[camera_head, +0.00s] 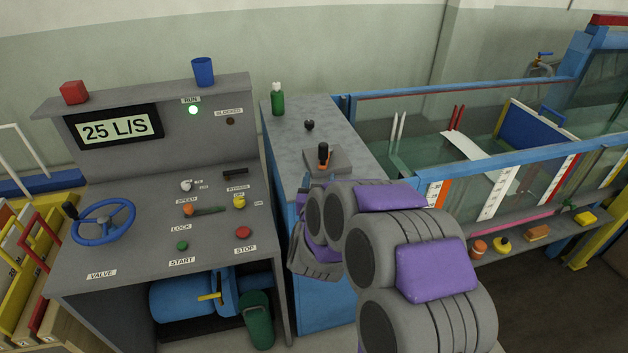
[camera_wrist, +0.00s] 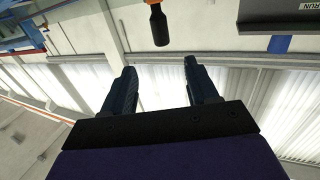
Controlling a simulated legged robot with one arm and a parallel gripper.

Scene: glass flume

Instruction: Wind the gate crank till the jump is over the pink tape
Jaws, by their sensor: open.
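An upright handle with a black grip and orange part, which looks like the gate crank's (camera_head: 323,152), stands on a grey block on the cabinet beside the flume. In the wrist view a black grip with an orange end (camera_wrist: 159,28) hangs at the top, beyond my fingertips. My gripper (camera_wrist: 160,72) is open and empty, with the grip apart from both fingers. In the head view my arm hides the gripper. The glass flume (camera_head: 455,88) holds greenish water. Pink tape (camera_head: 520,221) shows along its lower front edge. I cannot make out the jump.
A control desk (camera_head: 215,255) at left carries a blue valve wheel (camera_head: 103,222), buttons and a display reading 25 L/S (camera_head: 115,130). A green bottle (camera_head: 277,101) and dark knob (camera_head: 309,125) stand on the cabinet. Several small items line the shelf below the flume.

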